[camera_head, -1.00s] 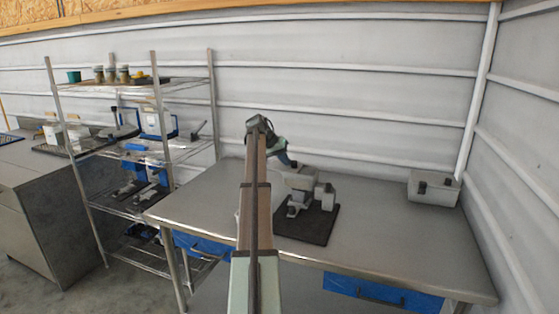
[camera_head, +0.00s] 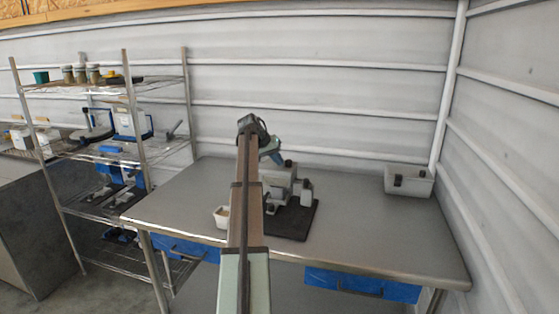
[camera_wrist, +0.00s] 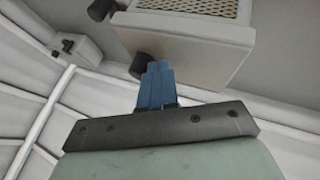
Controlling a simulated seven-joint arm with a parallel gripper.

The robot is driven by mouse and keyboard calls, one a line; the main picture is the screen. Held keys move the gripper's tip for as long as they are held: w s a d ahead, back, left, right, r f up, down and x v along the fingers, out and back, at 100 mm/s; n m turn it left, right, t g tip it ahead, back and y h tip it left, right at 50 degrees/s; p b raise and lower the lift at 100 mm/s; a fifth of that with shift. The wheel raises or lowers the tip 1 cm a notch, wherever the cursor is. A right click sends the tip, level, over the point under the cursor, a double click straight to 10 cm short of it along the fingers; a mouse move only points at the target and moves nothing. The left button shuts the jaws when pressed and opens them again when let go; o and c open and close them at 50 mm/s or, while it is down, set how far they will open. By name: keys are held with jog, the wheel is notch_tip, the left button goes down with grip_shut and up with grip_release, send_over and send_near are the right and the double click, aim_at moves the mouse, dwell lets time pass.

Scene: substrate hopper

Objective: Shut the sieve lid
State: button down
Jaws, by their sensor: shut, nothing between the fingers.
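A grey appliance (camera_head: 304,190) stands on a black mat (camera_head: 290,222) on the metal bench, partly hidden behind my arm. In the wrist view a pale grey box (camera_wrist: 190,55) fills the upper middle. A mesh panel (camera_wrist: 200,10) shows at its top, with black knobs (camera_wrist: 143,66) at its left side. I cannot tell for sure which part is the sieve lid or how far open it is. My gripper (camera_wrist: 157,68) has its blue fingers together and empty, close to the lower knob; contact cannot be told. In the head view my gripper (camera_head: 275,157) is above the appliance's back left.
A grey bin (camera_head: 409,182) with a black latch stands at the bench's back right. A small white container (camera_head: 222,217) sits left of my arm. A wire shelf (camera_head: 110,150) with equipment stands on the left. The bench (camera_head: 370,235) is clear at right.

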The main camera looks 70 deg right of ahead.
aim_at(275, 166)
jog(key=w, duration=0.3)
jog(key=shift+w+a, duration=0.25)
jog(key=shift+a, duration=0.05)
jog(key=v, duration=1)
jog(key=shift+s, duration=0.15)
